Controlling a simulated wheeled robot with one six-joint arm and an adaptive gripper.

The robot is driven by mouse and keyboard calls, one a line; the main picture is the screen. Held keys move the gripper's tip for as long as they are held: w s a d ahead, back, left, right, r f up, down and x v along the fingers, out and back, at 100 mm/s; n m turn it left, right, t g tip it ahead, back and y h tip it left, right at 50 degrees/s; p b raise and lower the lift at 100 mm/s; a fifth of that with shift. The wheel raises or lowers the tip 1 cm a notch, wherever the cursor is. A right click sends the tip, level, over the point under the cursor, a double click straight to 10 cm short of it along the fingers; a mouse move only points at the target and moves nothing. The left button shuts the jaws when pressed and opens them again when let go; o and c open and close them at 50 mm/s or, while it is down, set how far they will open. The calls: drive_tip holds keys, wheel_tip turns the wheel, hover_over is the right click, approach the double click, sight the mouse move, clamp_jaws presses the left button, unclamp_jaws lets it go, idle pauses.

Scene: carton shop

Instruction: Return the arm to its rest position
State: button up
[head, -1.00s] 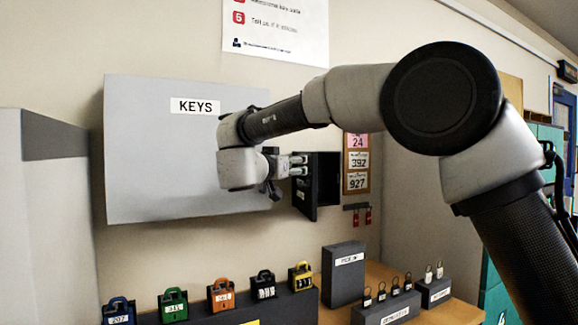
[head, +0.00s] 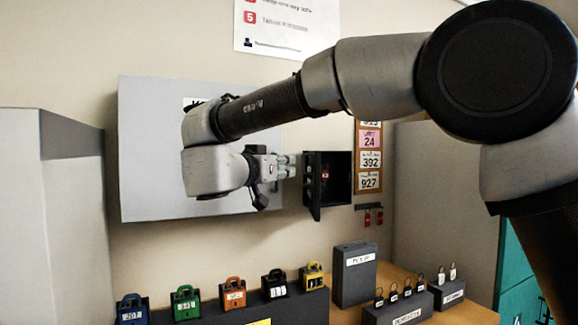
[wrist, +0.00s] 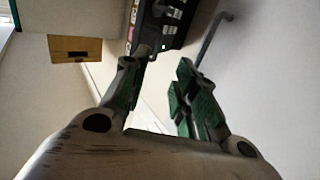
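My gripper (head: 287,167) is in front of the grey key cabinet (head: 150,160), pointing right toward a small open black box (head: 340,180) on the wall. In the head view the fingertips stop short of the box's open door. In the wrist view my gripper (wrist: 158,88) has its two green-padded fingers spread apart, with nothing visible between them. My arm reaches in from the right, bent, and covers most of the cabinet's label. A small red item (head: 325,174) shows inside the box.
A row of coloured padlocks (head: 233,294) stands on a dark block below the cabinet. A dark upright box (head: 354,274) and small padlocks (head: 407,286) stand to its right. A number board (head: 370,160) and red tags (head: 373,217) hang right of the black box.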

drive_tip(key=shift+s+a, duration=0.1)
drive_tip(key=shift+s, duration=0.15)
